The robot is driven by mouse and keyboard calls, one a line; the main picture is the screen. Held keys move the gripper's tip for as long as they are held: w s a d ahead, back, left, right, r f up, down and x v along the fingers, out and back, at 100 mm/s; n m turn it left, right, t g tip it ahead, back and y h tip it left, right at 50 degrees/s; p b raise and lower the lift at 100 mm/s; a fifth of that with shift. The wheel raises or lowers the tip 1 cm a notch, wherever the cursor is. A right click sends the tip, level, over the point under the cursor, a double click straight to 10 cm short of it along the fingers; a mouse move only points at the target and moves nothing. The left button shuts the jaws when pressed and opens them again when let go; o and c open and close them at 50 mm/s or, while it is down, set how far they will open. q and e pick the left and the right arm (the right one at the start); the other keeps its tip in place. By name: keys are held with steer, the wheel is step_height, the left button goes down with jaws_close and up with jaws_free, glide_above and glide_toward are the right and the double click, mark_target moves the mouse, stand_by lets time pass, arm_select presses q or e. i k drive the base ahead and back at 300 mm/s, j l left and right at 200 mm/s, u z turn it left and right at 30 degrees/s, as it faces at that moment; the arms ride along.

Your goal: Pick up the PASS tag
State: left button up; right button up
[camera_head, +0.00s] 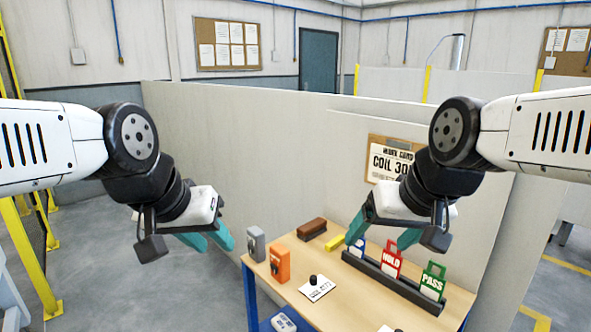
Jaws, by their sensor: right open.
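The PASS tag (432,282) is green with white lettering and a handle-like top. It stands at the right end of a long black rack (392,281) on the wooden table. The red HOLD tag (391,262) and a blue tag (357,249) stand further left in the same rack. My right gripper (378,240) is open with teal fingers, above and in front of the blue and HOLD tags, left of the PASS tag. It partly hides the blue tag. My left gripper (215,243) hangs left of the table, its teal fingers apart and empty.
On the table (350,309) are a grey box (254,244), an orange box (279,263), a brown block (312,229), a yellow piece (335,243) and a white card (317,288) with a black knob.

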mark_target(432, 286)
steer(key=k+z, duration=0.15)
steer(key=z, duration=0.95)
